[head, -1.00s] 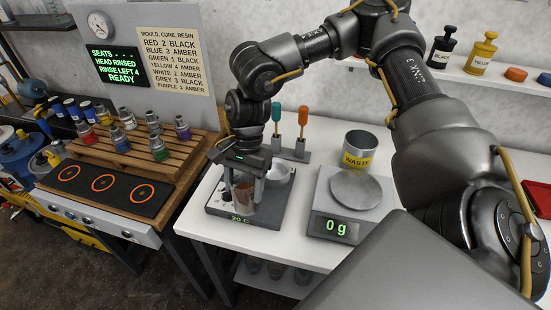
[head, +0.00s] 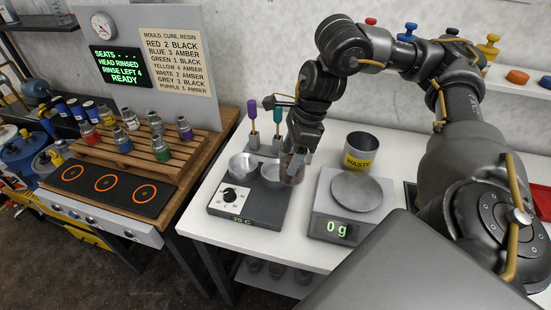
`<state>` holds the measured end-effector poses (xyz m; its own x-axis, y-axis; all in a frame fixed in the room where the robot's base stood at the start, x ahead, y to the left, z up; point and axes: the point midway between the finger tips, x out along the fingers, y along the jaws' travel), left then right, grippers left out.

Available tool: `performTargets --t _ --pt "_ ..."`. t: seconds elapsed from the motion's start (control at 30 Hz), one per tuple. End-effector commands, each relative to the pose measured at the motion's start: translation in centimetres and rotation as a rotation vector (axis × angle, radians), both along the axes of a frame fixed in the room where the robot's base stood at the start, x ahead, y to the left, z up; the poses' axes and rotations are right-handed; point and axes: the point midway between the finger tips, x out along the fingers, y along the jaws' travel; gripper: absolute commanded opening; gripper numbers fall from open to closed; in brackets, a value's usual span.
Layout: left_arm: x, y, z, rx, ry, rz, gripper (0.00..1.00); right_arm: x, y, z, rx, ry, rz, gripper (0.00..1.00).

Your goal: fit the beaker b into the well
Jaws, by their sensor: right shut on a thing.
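My right gripper (head: 300,148) is shut on a brownish, see-through beaker (head: 292,169), which I take to be beaker b. The beaker hangs at the right edge of a grey heater unit (head: 228,219) reading 20 C. The unit has a dial and two round metal wells: the left well (head: 243,165) is empty and in clear view, and the right well (head: 268,172) is partly hidden by the beaker. The beaker looks roughly upright and out of the left well; its height above the unit is hard to tell. My left gripper is not in view.
A scale (head: 336,231) reading 0 g stands to the right of the heater, with a waste can (head: 361,151) behind it. Stirrers (head: 253,121) stand in a rack behind the heater. A wooden rack (head: 137,152) of small bottles is at the left.

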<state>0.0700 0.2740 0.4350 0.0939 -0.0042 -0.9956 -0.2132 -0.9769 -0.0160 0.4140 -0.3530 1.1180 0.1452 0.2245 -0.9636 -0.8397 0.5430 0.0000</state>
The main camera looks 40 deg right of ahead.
Motion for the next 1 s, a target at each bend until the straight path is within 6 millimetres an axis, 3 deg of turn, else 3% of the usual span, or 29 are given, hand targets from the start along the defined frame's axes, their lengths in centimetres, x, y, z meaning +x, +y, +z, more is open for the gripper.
performTargets --t 0.2,0.4,0.83,1.0 --pt "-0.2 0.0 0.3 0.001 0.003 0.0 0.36 5.3 -1.7 -2.5 0.001 0.004 -0.004 0.3" --pt "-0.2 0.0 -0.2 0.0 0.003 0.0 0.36 8.2 -2.7 -6.2 0.002 0.004 -0.001 0.3" --pt "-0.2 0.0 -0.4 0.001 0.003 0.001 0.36 10.1 -3.3 -8.3 0.001 -0.001 0.002 0.3" --pt "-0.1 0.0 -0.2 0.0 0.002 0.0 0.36 10.2 -3.5 -10.2 0.001 0.003 0.002 0.3"
